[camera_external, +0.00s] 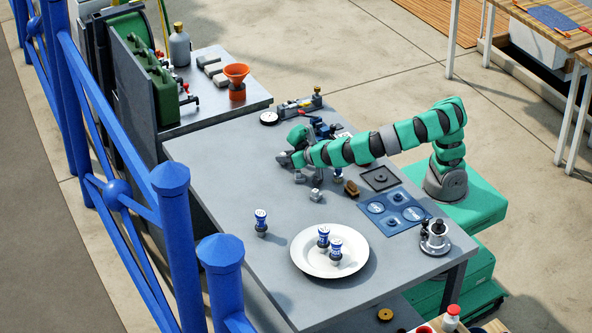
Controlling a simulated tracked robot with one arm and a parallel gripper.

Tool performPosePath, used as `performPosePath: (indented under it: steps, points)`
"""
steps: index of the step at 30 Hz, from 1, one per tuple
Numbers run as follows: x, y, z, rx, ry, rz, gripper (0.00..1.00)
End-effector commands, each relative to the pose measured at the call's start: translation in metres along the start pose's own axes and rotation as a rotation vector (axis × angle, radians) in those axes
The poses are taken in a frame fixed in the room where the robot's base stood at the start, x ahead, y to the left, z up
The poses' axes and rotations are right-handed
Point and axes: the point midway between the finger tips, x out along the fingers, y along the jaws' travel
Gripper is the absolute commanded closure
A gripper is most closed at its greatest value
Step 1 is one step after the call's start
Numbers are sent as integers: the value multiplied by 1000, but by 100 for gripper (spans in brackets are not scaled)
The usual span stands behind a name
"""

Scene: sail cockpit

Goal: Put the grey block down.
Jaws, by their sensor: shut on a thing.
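My green arm reaches left from its base across the grey table (215,165). My gripper (298,168) is at the arm's far end, low over the table's middle, and is shut on the grey block (300,177). The block is small in this view and partly hidden by the gripper. I cannot tell whether it touches the table top. Another small light grey block (316,196) stands on the table just in front of the gripper.
A white plate (303,268) with two blue-and-white pieces stands at the front; a similar piece (261,222) stands left of it. A brown block (351,188), dark square plate (379,178) and blue mat (394,211) lie right. Tools (300,103) lie behind. The left-middle table is clear.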

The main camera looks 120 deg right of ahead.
Motion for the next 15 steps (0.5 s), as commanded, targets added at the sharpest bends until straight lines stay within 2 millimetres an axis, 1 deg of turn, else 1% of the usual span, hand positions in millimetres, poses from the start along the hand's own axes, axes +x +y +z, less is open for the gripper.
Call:
performPosePath:
  steps: [1, 2, 3, 5, 15]
  points:
    - [3, 2, 5, -7, -4, 7, 100]
    - [3, 2, 5, -8, -5, 7, 100]
    - [3, 2, 6, -8, -5, 8, 66]
    - [3, 2, 6, -9, -6, 9, 50]
    - [4, 3, 8, -14, -8, 14, 50]
